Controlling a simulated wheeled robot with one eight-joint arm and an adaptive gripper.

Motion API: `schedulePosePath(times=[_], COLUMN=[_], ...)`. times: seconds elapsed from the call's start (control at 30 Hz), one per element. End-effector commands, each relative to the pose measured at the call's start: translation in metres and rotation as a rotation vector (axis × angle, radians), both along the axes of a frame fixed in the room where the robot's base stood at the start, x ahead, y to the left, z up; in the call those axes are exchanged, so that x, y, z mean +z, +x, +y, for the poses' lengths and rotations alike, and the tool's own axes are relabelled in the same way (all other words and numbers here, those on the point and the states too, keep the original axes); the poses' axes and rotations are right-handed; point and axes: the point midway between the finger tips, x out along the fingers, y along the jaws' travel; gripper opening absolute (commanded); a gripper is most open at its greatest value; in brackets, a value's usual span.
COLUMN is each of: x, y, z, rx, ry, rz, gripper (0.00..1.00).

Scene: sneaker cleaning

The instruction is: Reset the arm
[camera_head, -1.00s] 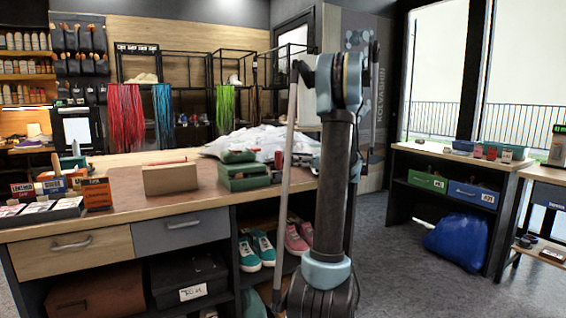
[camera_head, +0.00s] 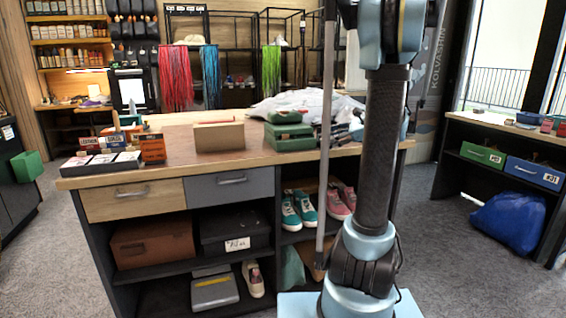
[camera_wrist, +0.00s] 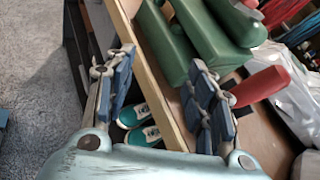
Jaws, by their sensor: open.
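My gripper (camera_wrist: 160,68) shows in the wrist view with its two blue-padded fingers spread apart and nothing between them. It hangs over the front edge of the wooden workbench, and teal sneakers (camera_wrist: 138,118) show below, between the fingers. Green boxes (camera_wrist: 195,38) and a red-handled object (camera_wrist: 262,86) lie beyond the right finger. In the head view my arm stands upright on the right, in front of the workbench (camera_head: 165,170). My gripper cannot be made out in that view.
On the workbench are a tan block (camera_head: 219,136), green boxes (camera_head: 289,138), a white plastic bag (camera_head: 300,104) and a tray of small boxes (camera_head: 100,165). Shelves below hold shoes and boxes. A side table (camera_head: 490,124) with a blue bag (camera_head: 508,222) stands right. Grey floor (camera_head: 60,260) is clear at left.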

Motion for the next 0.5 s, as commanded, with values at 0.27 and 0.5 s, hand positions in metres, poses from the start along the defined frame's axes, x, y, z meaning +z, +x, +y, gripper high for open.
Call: schedulePosePath(times=[0.27, 0.5], x=[-0.035, -0.071], y=[-0.071, -0.134], z=[0.046, 0.064], rx=[0.167, 0.353], ry=[-0.31, -0.568], rz=[-0.127, -0.249], gripper=[0.5, 0.5])
